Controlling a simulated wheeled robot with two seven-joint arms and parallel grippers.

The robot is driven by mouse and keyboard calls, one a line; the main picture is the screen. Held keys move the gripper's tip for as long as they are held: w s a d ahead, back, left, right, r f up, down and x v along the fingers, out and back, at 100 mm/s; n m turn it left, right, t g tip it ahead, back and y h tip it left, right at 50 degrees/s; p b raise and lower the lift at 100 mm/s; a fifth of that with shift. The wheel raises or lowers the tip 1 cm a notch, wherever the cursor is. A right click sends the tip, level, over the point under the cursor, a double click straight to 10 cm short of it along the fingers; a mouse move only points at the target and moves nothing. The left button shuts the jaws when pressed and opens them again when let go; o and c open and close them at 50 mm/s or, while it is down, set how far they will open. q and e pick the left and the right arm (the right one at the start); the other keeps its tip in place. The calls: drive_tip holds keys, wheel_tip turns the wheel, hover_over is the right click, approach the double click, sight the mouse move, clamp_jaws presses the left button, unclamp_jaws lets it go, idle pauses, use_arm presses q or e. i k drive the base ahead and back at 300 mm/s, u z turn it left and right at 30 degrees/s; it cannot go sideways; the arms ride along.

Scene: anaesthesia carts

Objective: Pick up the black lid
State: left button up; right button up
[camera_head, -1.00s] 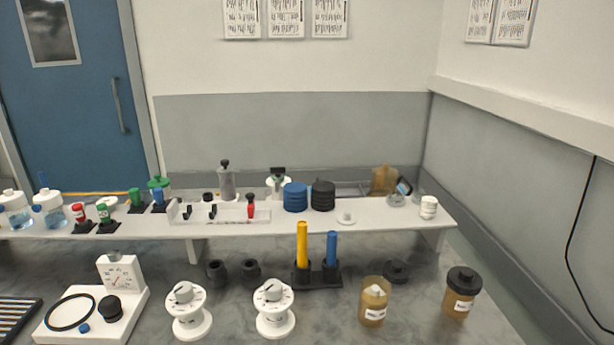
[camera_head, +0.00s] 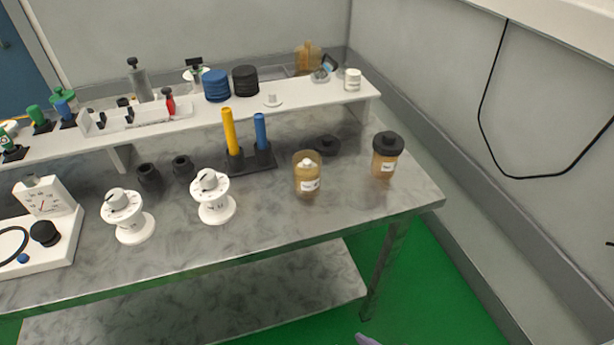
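A black lid (camera_head: 327,145) lies on the grey marbled table, behind and right of an open amber jar (camera_head: 307,178) with a white label. A second amber jar (camera_head: 384,160) to the right wears a black lid (camera_head: 388,142) on top. Neither of my grippers shows in the head view. Only a small pale purple-grey tip shows at the bottom edge, and I cannot tell what it is.
A black holder (camera_head: 250,163) with a yellow and a blue tube stands left of the open jar. White dials (camera_head: 212,197) stand further left. A white shelf (camera_head: 330,92) with bottles and black and blue stacks runs along the back. The table's front right corner (camera_head: 425,200) is clear.

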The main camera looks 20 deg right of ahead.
sight(327, 146)
drive_tip(key=z, duration=2.2)
drive_tip(key=i, duration=1)
drive_tip(key=u, duration=2.25)
